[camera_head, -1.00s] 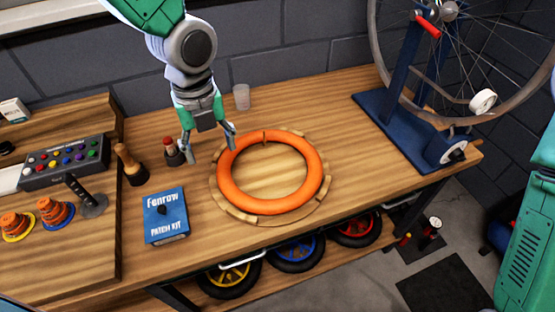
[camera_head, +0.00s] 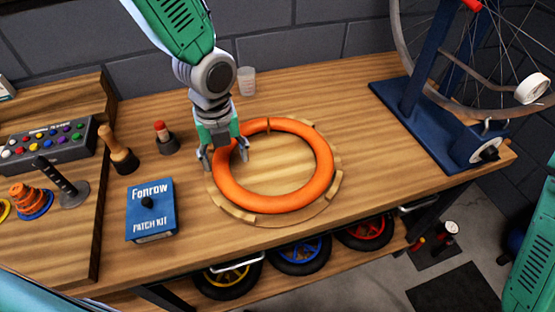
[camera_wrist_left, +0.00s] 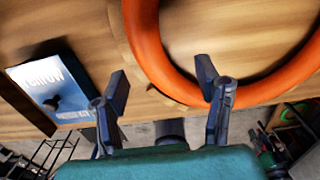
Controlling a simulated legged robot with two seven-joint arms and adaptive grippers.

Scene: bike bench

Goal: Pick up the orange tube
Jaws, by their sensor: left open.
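The orange tube (camera_head: 313,193) is a ring lying on a round wooden holder (camera_head: 334,196) with raised rim blocks on the bench. It also shows in the left wrist view (camera_wrist_left: 157,68). My left gripper (camera_head: 223,163) is open above the left side of the ring. In the wrist view its fingers (camera_wrist_left: 165,92) are spread, with the right finger overlapping the tube in the picture and the left finger outside the ring. I cannot tell whether a finger touches the tube. My right gripper is not in view; a green part of mine shows at the right edge.
A blue wheel stand (camera_head: 428,120) is at right.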

